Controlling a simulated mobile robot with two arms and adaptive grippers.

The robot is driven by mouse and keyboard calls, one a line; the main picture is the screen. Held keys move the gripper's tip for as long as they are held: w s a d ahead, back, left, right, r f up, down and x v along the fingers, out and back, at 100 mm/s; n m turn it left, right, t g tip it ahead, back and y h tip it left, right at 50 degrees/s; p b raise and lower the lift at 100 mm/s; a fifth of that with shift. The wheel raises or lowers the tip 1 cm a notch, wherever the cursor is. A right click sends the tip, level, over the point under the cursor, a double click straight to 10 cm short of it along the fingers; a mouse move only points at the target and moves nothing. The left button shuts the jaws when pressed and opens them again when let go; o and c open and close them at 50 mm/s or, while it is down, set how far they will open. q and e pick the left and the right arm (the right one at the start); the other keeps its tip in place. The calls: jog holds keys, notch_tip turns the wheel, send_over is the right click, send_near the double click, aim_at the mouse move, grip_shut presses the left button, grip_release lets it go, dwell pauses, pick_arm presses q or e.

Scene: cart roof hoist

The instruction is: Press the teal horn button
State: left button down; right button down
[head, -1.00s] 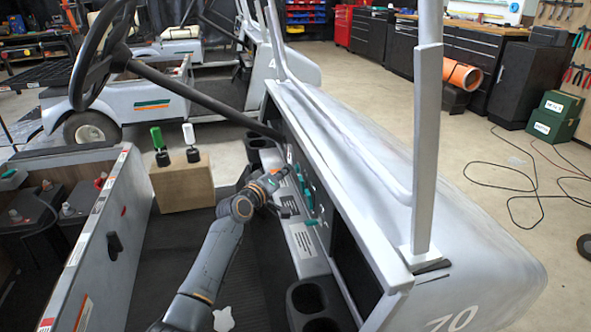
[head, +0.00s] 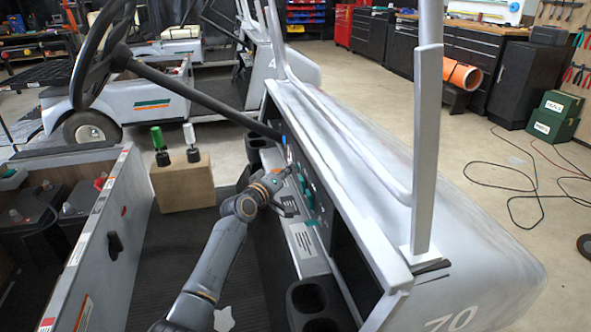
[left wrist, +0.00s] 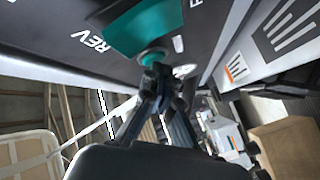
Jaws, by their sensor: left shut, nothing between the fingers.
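The cart dashboard carries teal controls. In the left wrist view a large teal paddle (left wrist: 148,28) sits beside the letters REV, with a small round teal piece (left wrist: 152,57) at its near edge. I cannot tell for sure whether this round piece is the horn button. My left gripper (left wrist: 157,74) is shut and empty, its fingertips at the round piece, seeming to touch it and partly covering it. In the head view my left gripper (head: 287,171) is up against the dashboard, left of a teal control (head: 308,199). My right gripper is not in view.
The steering wheel (head: 100,55) and its column (head: 190,94) slant above my left arm. A wooden block (head: 183,185) with a green and a white-topped lever stands left. Below the dashboard is a cup holder (head: 308,297). A windshield post (head: 428,150) rises right.

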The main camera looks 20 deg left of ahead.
pick_arm(q)
jog(key=shift+s+a, duration=0.5)
jog(key=shift+a, duration=0.15)
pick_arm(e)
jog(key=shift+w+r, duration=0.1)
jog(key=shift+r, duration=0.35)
